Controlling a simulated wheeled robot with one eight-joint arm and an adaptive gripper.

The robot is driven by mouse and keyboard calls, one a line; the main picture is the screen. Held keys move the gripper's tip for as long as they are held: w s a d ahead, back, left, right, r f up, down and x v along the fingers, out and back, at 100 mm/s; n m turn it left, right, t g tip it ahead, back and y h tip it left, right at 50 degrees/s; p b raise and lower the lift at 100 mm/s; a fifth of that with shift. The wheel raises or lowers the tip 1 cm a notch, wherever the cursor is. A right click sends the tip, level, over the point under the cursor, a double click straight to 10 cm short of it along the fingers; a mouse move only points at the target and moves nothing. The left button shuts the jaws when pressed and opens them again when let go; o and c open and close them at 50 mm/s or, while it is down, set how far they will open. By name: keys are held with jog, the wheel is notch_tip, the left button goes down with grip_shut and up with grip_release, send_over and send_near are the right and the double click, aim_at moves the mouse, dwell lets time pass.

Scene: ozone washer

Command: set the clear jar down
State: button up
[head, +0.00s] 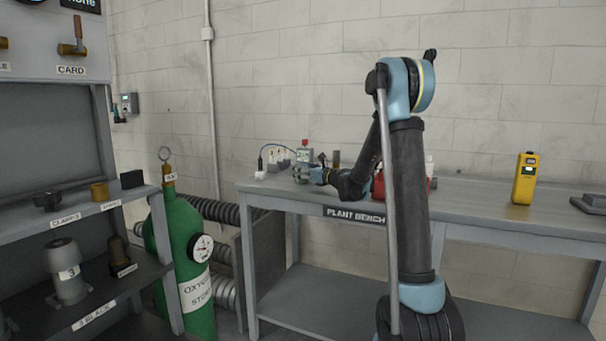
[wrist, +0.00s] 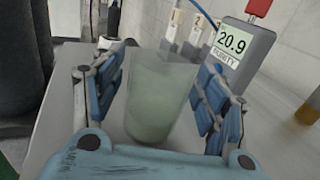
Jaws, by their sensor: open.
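The clear jar (wrist: 159,98) is a translucent, pale green vessel in the middle of the wrist view. It stands on the grey bench top (wrist: 62,128), looking slightly tilted in the picture. My gripper (wrist: 155,92) is open, with one blue finger on each side of the jar. A narrow gap shows between the jar and the fingers, clearer on the right. In the head view my gripper (head: 305,174) is low over the left end of the plant bench (head: 265,188). The jar is too small to make out there.
A purity meter (wrist: 240,45) reading 20.9 stands right behind the jar, with numbered white-labelled bottles (wrist: 190,30) beside it. A yellow handheld device (head: 525,178) stands on the right of the bench. A green oxygen cylinder (head: 185,260) stands left of the bench.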

jog(key=shift+r, duration=0.1)
jog(key=v, duration=1.2)
jog(key=s+d+f+n+g+h, duration=0.2)
jog(key=s+f+n+g, duration=0.15)
jog(key=s+n, duration=0.65)
jog(key=s+d+f+n+g+h, duration=0.1)
jog(key=s+f+n+g+h, duration=0.3)
jog(key=s, duration=1)
jog(key=s+d+f+n+h, duration=0.2)
jog(key=s+d+f+n, duration=0.2)
jog(key=s, duration=0.3)
jog(key=s+d+f+n+g+h, duration=0.1)
jog(key=s+d+f+n+h, duration=0.2)
jog(key=s+d, duration=0.4)
jog(key=s+d+f+n+g+h, duration=0.1)
jog(key=s+d+f+n+h, duration=0.1)
jog(key=s+d+f+n, duration=0.3)
jog(key=s+d, duration=0.1)
jog(key=s, duration=0.3)
jog(key=shift+f+n, duration=0.3)
jog(key=shift+w, duration=0.1)
